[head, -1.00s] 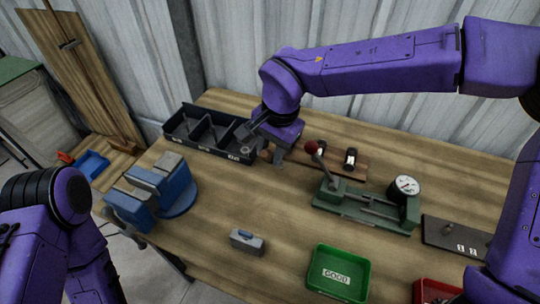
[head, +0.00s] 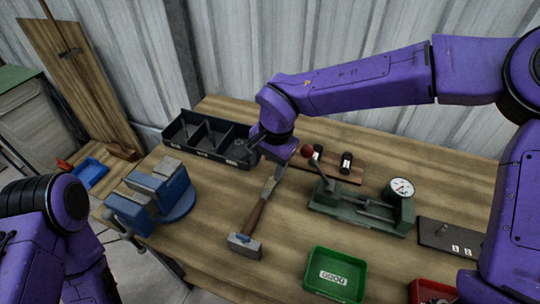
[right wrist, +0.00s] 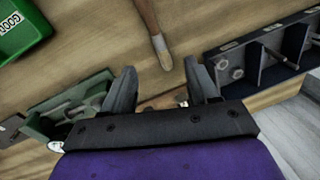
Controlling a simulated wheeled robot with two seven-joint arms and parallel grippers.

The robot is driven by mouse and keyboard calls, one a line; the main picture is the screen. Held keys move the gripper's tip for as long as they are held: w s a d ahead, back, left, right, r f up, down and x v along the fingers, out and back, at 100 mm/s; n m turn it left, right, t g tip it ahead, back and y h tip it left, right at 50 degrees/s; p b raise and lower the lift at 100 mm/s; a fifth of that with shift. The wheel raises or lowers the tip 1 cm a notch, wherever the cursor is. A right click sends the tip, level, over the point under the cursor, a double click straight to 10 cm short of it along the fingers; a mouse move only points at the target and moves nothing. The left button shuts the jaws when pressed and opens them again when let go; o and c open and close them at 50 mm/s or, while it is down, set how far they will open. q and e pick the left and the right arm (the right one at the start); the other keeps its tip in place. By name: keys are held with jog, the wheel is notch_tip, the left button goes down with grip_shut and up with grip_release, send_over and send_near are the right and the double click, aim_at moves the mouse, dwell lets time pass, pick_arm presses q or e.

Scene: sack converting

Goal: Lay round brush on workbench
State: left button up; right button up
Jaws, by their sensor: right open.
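A brown wooden handle with a pale, rounded tip (head: 258,212) lies on the workbench (head: 205,255). Its front end meets a grey block (head: 244,246); I cannot tell whether they are one tool or a brush resting against a block. The handle also shows in the right wrist view (right wrist: 149,25), with its pale tip just beyond my fingers. My right gripper (head: 274,172) is above the bench, beside the pale tip. In the right wrist view its fingers (right wrist: 163,85) are apart with nothing between them. My left gripper is out of view.
A black divided bin (head: 207,148) stands behind left of the gripper. A blue vise (head: 160,190) is left. A green press with a dial (head: 360,207) and a green tray (head: 336,276) are right. Bare wood lies between the vise and the handle.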

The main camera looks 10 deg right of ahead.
notch_tip(320, 180, up, 12)
jog(key=s+d, duration=0.1)
jog(key=shift+s+d+f+b, duration=0.2)
jog(key=shift+f+b, duration=0.05)
jog(key=shift+b, duration=0.05)
